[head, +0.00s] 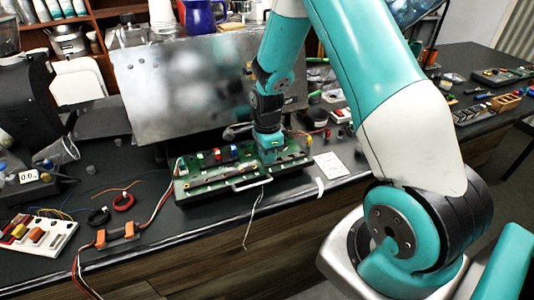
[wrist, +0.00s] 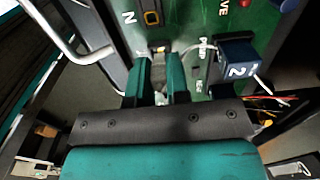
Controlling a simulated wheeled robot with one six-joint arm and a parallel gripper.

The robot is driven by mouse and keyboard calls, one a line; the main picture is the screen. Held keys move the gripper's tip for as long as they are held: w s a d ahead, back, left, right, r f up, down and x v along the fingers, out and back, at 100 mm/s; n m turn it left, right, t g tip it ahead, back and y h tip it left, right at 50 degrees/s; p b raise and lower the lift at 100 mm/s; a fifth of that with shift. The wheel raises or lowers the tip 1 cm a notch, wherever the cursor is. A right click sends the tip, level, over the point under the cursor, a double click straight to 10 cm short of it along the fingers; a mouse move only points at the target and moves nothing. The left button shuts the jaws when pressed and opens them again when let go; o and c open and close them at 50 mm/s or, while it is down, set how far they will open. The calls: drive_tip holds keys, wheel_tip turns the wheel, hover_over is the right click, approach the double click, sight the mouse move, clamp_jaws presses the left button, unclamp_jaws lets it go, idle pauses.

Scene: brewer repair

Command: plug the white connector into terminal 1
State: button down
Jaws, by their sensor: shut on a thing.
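My gripper (head: 270,155) is low over the right part of the green circuit board (head: 190,187). In the wrist view its two teal fingers (wrist: 161,62) are close together, shut on the white connector (wrist: 160,48), of which only a small pale part shows at the fingertips. A white lead (wrist: 196,46) runs right from there. The fingertips are close to the board; I cannot tell whether the connector touches it or sits in a socket. A blue block (wrist: 237,60) marked 2 stands right of the fingers. I cannot make out terminal 1.
A silver handle (head: 252,183) runs along the board's front edge. A large metal panel (head: 185,90) stands behind the board. A white card (head: 330,166) lies right of it. Orange connectors (head: 117,236) with wires lie on the dark bench at left. A loose white wire (head: 254,215) hangs over the front edge.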

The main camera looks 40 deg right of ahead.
drive_tip(key=shift+f+b, duration=0.35)
drive_tip(key=shift+f, duration=0.25)
idle(1.2)
drive_tip(key=c, duration=1)
unclamp_jaws()
wheel_tip(320, 180, up, 17)
drive_tip(key=b, duration=0.2)
drive_tip(key=shift+r+b, duration=0.2)
drive_tip(key=shift+b, duration=0.2)
